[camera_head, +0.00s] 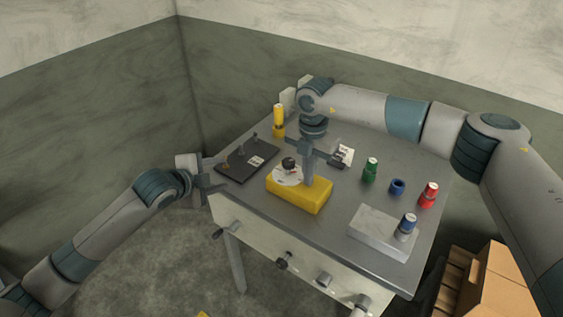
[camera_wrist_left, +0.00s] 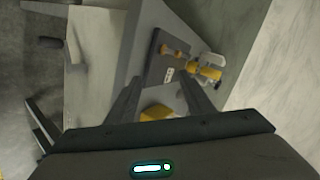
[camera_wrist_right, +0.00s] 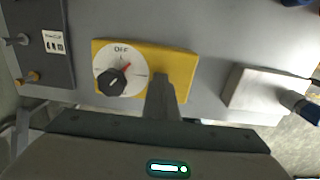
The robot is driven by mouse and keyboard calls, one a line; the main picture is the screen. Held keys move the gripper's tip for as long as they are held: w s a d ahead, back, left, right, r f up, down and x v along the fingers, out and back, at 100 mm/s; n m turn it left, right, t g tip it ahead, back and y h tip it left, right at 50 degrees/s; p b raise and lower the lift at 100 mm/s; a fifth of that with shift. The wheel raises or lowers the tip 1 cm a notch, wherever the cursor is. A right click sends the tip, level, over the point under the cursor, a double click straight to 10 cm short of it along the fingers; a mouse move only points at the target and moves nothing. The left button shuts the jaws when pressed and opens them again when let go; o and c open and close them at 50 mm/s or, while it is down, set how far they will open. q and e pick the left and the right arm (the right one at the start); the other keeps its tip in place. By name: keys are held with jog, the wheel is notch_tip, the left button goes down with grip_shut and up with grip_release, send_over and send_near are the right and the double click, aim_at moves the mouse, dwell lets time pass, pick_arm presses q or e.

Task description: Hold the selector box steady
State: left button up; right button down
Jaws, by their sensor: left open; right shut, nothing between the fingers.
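The yellow selector box (camera_head: 298,198) sits near the front edge of the table. Its white round dial (camera_wrist_right: 103,62) carries a black knob (camera_wrist_right: 111,81), a red mark and the word OFF. My right gripper (camera_head: 308,183) points down at the box beside the dial, its shut fingers over the yellow top; I cannot tell whether they touch it. They cover part of the box in the right wrist view. My left gripper (camera_wrist_left: 160,78) is open and empty at the table's left edge, apart from the box, a yellow patch of which (camera_wrist_left: 158,112) shows between its fingers.
A dark board (camera_head: 236,168) with small pegs and a label lies left of the box. A yellow bottle (camera_head: 279,118) stands behind it.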

aim_at(285, 163)
pick_arm(q)
jog(key=d+n+h, duration=0.1)
jog(key=s+d+r+n+g+h, duration=0.1)
jog(key=d+r+n+h, duration=0.1)
jog(key=d, duration=0.1)
jog(key=shift+s+r, duration=0.2)
jog(key=shift+s, duration=0.15)
jog(key=s+d+r+n+g+h, duration=0.2)
jog(key=d+r+n+h, duration=0.2)
jog(key=r, duration=0.2)
jog(key=shift+s+d+r, duration=0.15)
jog(key=shift+s+d, duration=0.05)
jog(key=shift+s, duration=0.2)
jog(key=x, duration=1.2)
jog(key=shift+d, duration=0.1)
jog(key=c, duration=1.1)
